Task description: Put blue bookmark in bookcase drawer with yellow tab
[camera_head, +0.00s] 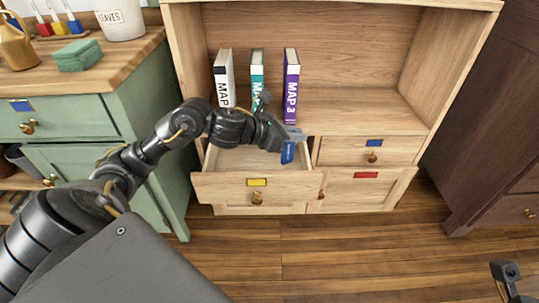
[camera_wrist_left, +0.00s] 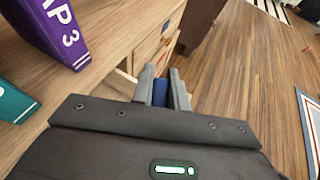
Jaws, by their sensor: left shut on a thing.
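My left gripper (camera_head: 293,134) is shut on the blue bookmark (camera_head: 288,153), which hangs down from its fingers. The bookmark also shows between the fingers in the left wrist view (camera_wrist_left: 160,93). In the head view it appears over the right end of the bookcase drawer with the yellow tab (camera_head: 227,188). That drawer is pulled open and its visible inside looks empty. The yellow tab (camera_head: 257,182) is on its front above a brass knob. Part of my right gripper (camera_head: 512,283) shows at the lower right corner; its jaws are not clear.
The bookcase (camera_head: 330,47) holds three upright books, the purple one (camera_head: 291,85) close to my left gripper. A green cabinet (camera_head: 150,130) stands left.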

